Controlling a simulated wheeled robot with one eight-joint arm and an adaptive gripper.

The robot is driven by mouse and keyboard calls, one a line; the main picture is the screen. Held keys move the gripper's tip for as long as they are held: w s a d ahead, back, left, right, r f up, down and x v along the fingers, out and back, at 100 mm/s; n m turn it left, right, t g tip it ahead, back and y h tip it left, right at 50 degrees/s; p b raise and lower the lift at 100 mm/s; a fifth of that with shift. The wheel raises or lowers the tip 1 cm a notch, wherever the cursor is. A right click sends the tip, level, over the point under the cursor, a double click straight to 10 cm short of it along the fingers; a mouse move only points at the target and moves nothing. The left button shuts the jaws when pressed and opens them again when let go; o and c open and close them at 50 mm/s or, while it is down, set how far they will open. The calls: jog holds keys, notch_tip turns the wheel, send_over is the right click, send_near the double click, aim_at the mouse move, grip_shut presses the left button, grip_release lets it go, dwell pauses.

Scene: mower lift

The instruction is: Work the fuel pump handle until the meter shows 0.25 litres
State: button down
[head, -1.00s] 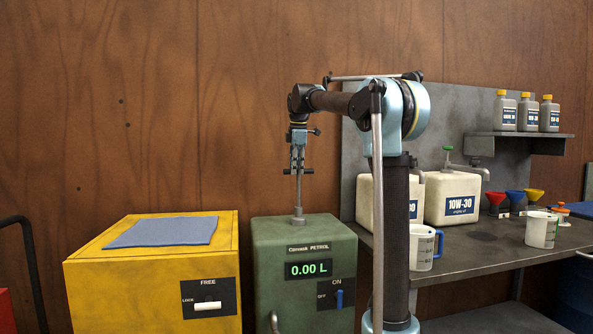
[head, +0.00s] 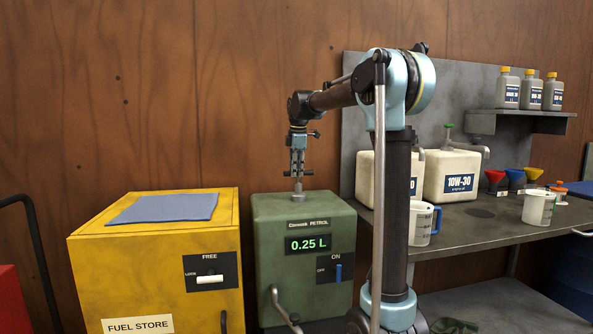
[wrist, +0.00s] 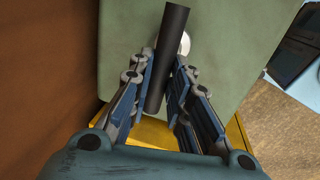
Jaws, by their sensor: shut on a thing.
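The green petrol pump box (head: 275,265) stands beside the yellow fuel store. Its meter (head: 307,244) reads 0.25 L. A blue switch (head: 338,272) on its front stands upright by the ON and OFF marks. The pump handle's base collar (head: 298,196) shows on top of the box, just below my gripper (head: 298,174). In the wrist view, the dark bar of the pump handle (wrist: 168,60) runs between the fingers of my gripper (wrist: 163,85), which are shut on it. The part of the handle inside the fingers is partly hidden in the head view.
The yellow fuel store (head: 150,270) has a blue cloth (head: 163,208) on top and a FREE/LOCK lever (head: 209,279). The bench (head: 480,232) at right bears white 10W-30 jugs (head: 451,175), measuring jugs (head: 422,222) and coloured funnels. Bottles stand on a shelf.

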jog(key=c, duration=1.5)
grip_release()
jog(key=shift+w+f, duration=0.1)
jog(key=shift+f, duration=0.1)
jog(key=shift+r, duration=0.15)
jog(key=r, duration=0.3)
jog(key=s+r, duration=0.1)
jog(key=r, duration=0.3)
jog(key=s+r, duration=0.1)
jog(key=r, duration=0.3)
jog(key=shift+s+d+r, duration=0.15)
jog(key=shift+d+r, duration=0.05)
jog(key=shift+r, duration=0.05)
